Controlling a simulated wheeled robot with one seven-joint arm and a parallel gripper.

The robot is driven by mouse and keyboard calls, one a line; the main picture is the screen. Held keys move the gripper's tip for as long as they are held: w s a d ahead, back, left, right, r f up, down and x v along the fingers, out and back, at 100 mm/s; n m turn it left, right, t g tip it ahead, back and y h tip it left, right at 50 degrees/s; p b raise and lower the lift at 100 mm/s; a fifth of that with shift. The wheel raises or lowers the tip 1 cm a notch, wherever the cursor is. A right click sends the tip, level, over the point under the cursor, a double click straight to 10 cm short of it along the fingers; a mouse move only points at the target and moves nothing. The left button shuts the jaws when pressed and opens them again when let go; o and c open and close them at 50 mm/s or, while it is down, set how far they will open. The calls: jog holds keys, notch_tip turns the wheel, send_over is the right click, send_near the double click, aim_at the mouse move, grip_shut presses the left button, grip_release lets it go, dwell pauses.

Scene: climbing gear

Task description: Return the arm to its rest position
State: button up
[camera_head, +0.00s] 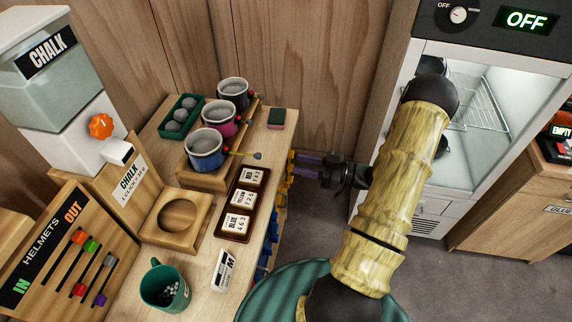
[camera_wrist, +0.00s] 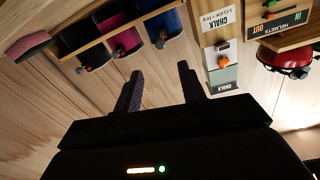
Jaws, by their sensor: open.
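My gripper (camera_head: 308,167) is just off the right edge of the wooden bench, in front of the wood-panelled wall and left of the open lit cabinet. Its dark purple fingers point left in the head view. In the wrist view my gripper (camera_wrist: 159,72) shows two fingers spread apart with nothing between them. My bamboo-like arm reaches up across the right middle of the head view and hides part of the cabinet's opening.
The bench (camera_head: 145,239) holds a chalk dispenser (camera_head: 62,84), chalk bags (camera_head: 204,149), a label tray (camera_head: 229,238) and a green mug (camera_head: 165,287). The open cabinet (camera_head: 431,201), reading OFF, stands right. Bare floor (camera_head: 482,285) shows at lower right.

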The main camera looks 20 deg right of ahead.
jog(key=shift+v, duration=1.1)
jog(key=w+a+r+m+g+h, duration=0.3)
jog(key=w+a+r+m+h, duration=0.15)
jog(key=w+h, duration=0.65)
jog(key=s+a+r+m+g+h, duration=0.1)
jog(key=s+a, duration=0.4)
jog(key=s, duration=0.5)
jog(key=s+a+r+m+g+h, duration=0.2)
jog(key=s+a, duration=0.4)
jog(key=s, duration=0.3)
notch_tip(320, 180, up, 2)
jog(key=m+g, duration=0.1)
jog(key=g, duration=0.1)
jog(key=shift+s+a+g, duration=0.3)
jog(key=shift+s+g, duration=0.1)
